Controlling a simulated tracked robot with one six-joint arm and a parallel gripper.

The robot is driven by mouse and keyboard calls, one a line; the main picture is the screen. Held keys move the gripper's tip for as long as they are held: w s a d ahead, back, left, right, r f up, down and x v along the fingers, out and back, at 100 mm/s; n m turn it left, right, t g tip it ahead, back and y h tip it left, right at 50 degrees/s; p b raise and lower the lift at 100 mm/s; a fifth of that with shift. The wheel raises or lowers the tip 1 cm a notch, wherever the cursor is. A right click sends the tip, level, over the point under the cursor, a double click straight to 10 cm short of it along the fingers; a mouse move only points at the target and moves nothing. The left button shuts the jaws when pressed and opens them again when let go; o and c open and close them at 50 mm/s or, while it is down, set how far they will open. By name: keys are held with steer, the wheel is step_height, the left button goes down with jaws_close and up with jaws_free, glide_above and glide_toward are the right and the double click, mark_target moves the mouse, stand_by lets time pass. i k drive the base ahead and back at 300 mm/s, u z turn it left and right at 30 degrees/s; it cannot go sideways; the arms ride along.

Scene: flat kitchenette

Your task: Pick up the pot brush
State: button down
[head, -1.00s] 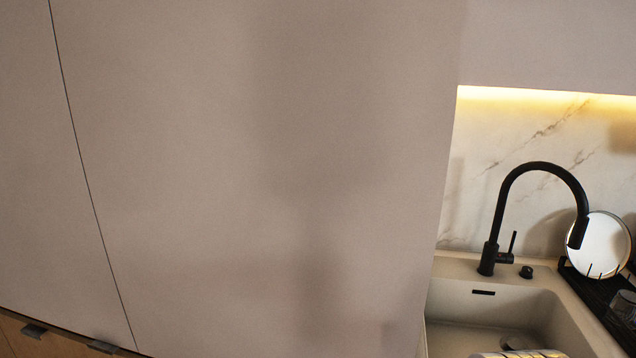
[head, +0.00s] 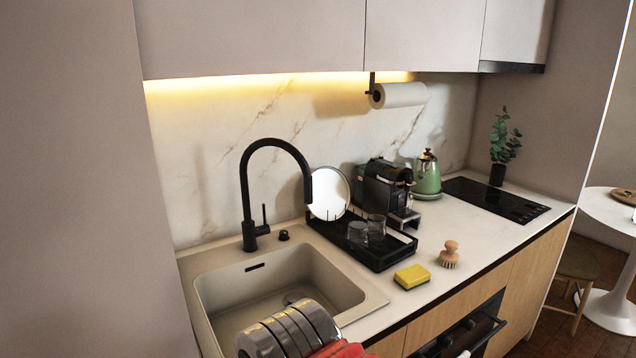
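The pot brush (head: 449,254) stands on the pale counter in the head view, right of centre. It has a round wooden knob on top and bristles below. It is just right of a yellow and green sponge (head: 412,277), with a small gap between them. Nothing covers it. My gripper cannot be made out in the head view, so its opening and its place relative to the brush do not show.
A black drying tray (head: 378,256) with glasses and a round plate stands behind the sponge. The sink (head: 365,310) and black tap (head: 246,190) are left. A coffee machine (head: 385,190), green kettle (head: 427,178) and hob (head: 495,199) stand farther back. Counter right of the brush is clear.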

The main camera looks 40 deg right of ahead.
mark_target(449, 256)
steer(key=z, duration=1)
